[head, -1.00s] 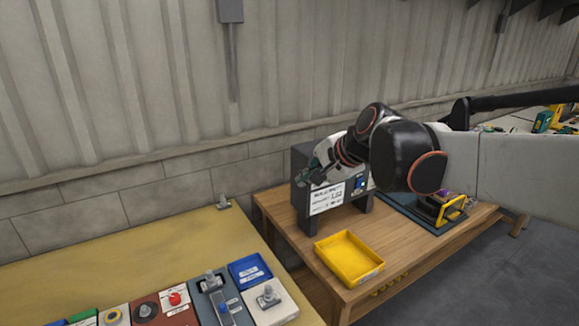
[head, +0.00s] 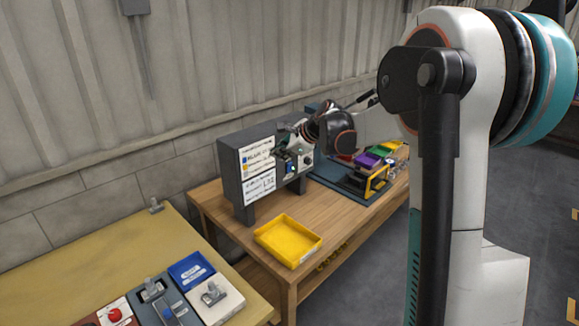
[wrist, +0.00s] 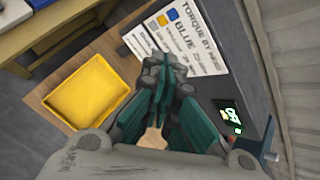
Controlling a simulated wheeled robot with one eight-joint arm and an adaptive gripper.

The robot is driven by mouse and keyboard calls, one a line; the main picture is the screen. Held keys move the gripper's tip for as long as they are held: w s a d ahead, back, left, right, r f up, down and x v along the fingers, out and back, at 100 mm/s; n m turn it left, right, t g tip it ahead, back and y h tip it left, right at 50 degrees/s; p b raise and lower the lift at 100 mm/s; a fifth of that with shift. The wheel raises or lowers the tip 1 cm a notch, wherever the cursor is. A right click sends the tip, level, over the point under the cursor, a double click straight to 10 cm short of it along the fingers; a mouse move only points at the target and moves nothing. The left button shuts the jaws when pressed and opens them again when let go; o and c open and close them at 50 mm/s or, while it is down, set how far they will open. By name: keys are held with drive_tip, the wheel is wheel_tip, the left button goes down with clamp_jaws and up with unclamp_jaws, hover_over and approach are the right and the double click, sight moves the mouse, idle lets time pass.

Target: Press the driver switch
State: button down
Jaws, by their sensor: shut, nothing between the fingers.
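A dark grey upright panel (head: 228,168) stands on the wooden bench, with white lettered placards (head: 258,160) on its face. A small blue part (head: 291,163) shows on the panel right of the placards, close by my gripper; I cannot tell for sure that it is the driver switch. My gripper (head: 278,152) is shut and empty in front of the panel, partly covering its right side. In the wrist view my shut fingertips (wrist: 162,68) overlap the placard (wrist: 190,35). There a small lit display (wrist: 230,115) and a blue-ended part (wrist: 272,157) show at right.
A yellow tray (head: 288,241) sits on the wooden bench (head: 222,208) before the panel. A purple bin (head: 367,160) and a yellow-framed holder (head: 376,181) stand to its right. A nearer table (head: 90,265) at left holds a red button (head: 114,314) and other switch units.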

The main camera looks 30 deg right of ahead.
drive_tip(key=w+d+f+m, duration=0.2)
drive_tip(key=d+f+m, duration=0.2)
drive_tip(key=d, duration=0.5)
drive_tip(key=w+d+f+m+p, duration=0.1)
drive_tip(key=w+d+f+m, duration=0.2)
drive_tip(key=d+f, duration=0.6)
drive_tip(key=shift+d+m+t, duration=0.25)
drive_tip(key=shift+m+t, duration=0.15)
drive_tip(key=shift+m, duration=0.5)
drive_tip(key=shift+w, duration=0.15)
drive_tip(key=b, duration=0.1)
approach(289, 171)
wheel_tip(289, 171, down, 3)
drive_tip(key=w, duration=0.1)
drive_tip(key=w+a+b, duration=0.1)
drive_tip(key=w, duration=0.1)
drive_tip(key=shift+w, duration=0.2)
